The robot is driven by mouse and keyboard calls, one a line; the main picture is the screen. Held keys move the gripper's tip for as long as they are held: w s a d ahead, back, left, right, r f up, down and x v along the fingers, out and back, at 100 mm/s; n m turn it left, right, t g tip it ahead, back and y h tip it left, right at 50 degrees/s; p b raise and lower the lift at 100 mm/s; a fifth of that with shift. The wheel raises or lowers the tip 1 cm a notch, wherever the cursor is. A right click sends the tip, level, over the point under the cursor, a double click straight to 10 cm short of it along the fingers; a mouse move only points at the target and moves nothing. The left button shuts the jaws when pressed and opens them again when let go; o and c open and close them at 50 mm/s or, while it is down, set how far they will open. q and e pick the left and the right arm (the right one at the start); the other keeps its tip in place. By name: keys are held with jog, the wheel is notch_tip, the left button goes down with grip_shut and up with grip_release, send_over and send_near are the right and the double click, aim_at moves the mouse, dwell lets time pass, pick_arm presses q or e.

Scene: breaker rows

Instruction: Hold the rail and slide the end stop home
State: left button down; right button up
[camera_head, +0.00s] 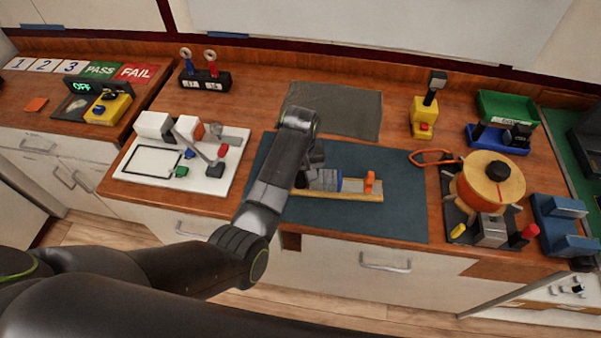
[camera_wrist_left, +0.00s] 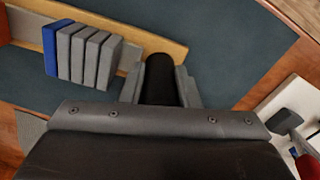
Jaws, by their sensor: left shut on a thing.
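The yellow rail (camera_head: 345,195) lies on the dark blue mat (camera_head: 400,215), with several grey breakers (camera_head: 325,180) and one blue block (camera_wrist_left: 50,50) in a row on it. The orange end stop (camera_head: 370,183) stands near the rail's right end, with a gap between it and the row. My left gripper (camera_head: 308,180) is at the rail's left end. In the left wrist view its fingers (camera_wrist_left: 160,82) are shut on a black grip (camera_wrist_left: 160,70) beside the rail. The gripper hides the rail's left end in the head view. My right gripper is out of view.
A white board (camera_head: 135,180) with blocks stands left of the mat. A grey pad (camera_head: 350,110) lies behind it. A round orange device (camera_head: 490,180) with an orange cable stands to the right, and a yellow box (camera_head: 423,118) stands behind. The mat's right part is clear.

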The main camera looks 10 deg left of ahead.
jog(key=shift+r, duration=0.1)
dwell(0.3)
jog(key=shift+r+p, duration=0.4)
jog(key=shift+p, duration=0.1)
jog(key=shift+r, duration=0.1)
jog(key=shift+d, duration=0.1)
dwell(1.1)
